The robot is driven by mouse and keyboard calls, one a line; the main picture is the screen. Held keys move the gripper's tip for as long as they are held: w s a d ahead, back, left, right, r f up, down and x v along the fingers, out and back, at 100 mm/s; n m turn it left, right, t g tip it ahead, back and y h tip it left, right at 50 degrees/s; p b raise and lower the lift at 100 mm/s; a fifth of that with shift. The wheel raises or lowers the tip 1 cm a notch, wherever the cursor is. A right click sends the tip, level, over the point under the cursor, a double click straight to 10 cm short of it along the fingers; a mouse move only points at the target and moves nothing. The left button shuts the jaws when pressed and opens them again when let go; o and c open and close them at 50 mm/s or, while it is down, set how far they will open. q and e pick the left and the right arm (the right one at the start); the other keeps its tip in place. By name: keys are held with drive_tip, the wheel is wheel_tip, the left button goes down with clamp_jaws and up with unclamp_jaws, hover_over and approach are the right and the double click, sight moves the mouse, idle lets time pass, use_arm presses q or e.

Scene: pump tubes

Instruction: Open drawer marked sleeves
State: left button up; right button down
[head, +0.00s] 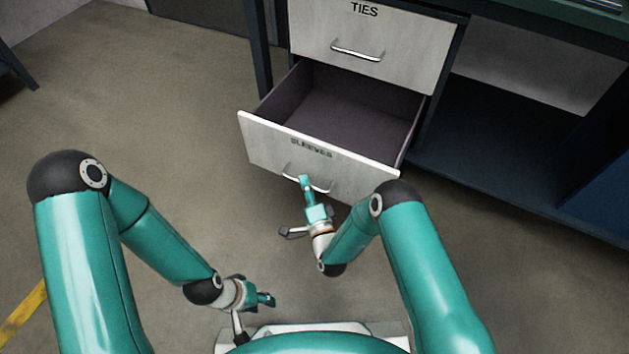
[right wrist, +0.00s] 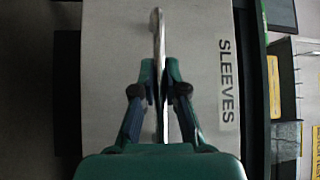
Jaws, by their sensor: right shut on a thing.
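The drawer marked SLEEVES (head: 260,141) is pulled out below the TIES drawer, and its inside looks empty. Its front shows close up in the right wrist view (right wrist: 110,55), with the label turned sideways. My right gripper (head: 305,182) is at the metal handle (head: 322,187) of this drawer. In the right wrist view the fingers (right wrist: 161,85) are shut on the handle (right wrist: 157,35). My left gripper (head: 268,299) is low over the floor near my base, away from the drawer. Its fingers are too small to tell whether they are open or shut.
The TIES drawer (head: 400,40) above is shut, with its own handle (head: 357,52). To the right is an open dark shelf space (head: 500,130) under the bench. The floor (head: 180,110) left of the drawer is clear. A yellow line (head: 22,312) crosses the floor at lower left.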

use_arm(q)
drive_tip(key=shift+s, duration=0.3)
use_arm(e)
drive_tip(key=shift+s+a+f, duration=0.1)
drive_tip(key=shift+s+a, duration=0.4)
drive_tip(key=c, duration=1.4)
unclamp_jaws()
drive_tip(key=shift+o, duration=1)
drive_tip(key=shift+w+d, duration=0.1)
drive_tip(key=shift+d, duration=0.05)
drive_tip(key=v, duration=0.7)
drive_tip(key=shift+s, duration=0.25)
drive_tip(key=shift+d+f, duration=0.1)
drive_tip(key=shift+w, duration=0.1)
